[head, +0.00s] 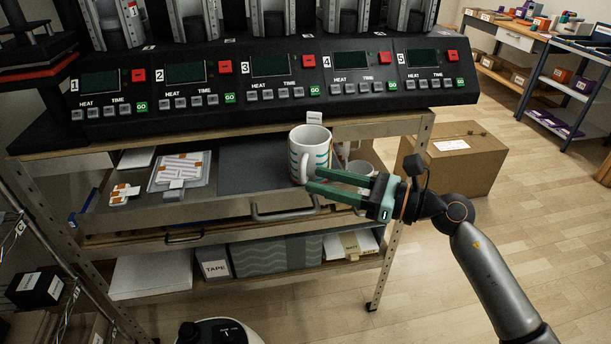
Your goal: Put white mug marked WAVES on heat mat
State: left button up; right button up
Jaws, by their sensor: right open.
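A white mug with teal wave bands (318,142) stands upright at the right edge of a dark grey mat (250,168) on the shelf below the press. Its handle faces the front. Whether its base rests fully on the mat is hard to tell. My right gripper (311,179), with green fingers, reaches in from the right. It is open, its fingertips close to the lower front of the mug. I cannot tell whether they touch it. My left gripper is not in view.
Behind the right gripper is another pale cup-like object (361,167), partly hidden. The press control panel (270,85) overhangs the shelf. Packets (182,169) lie left of the mat. A drawer handle (284,212) juts out in front. A cardboard box (462,160) stands on the floor to the right.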

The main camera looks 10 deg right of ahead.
jog(key=b+v, duration=0.1)
jog(key=v, duration=0.6)
notch_tip(320, 180, down, 14)
jog(key=s+d+m+t+h, duration=0.15)
jog(key=m+t+h, duration=0.7)
jog(key=m, duration=2.05)
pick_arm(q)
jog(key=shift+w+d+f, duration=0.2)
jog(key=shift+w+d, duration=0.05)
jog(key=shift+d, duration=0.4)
pick_arm(e)
jog(key=s+a+f+m+g+h, duration=0.1)
jog(key=s+a+f+m+g, duration=0.2)
jog(key=s+f+m, duration=0.4)
jog(key=s+a+f+m+g+h, duration=0.2)
jog(key=s+f+m+g, duration=0.4)
jog(key=f, duration=0.9)
jog(key=s+a+m, duration=0.1)
jog(key=s+m, duration=0.1)
jog(key=s, duration=0.1)
jog(key=shift+a+m, duration=0.25)
jog(key=shift+m, duration=0.05)
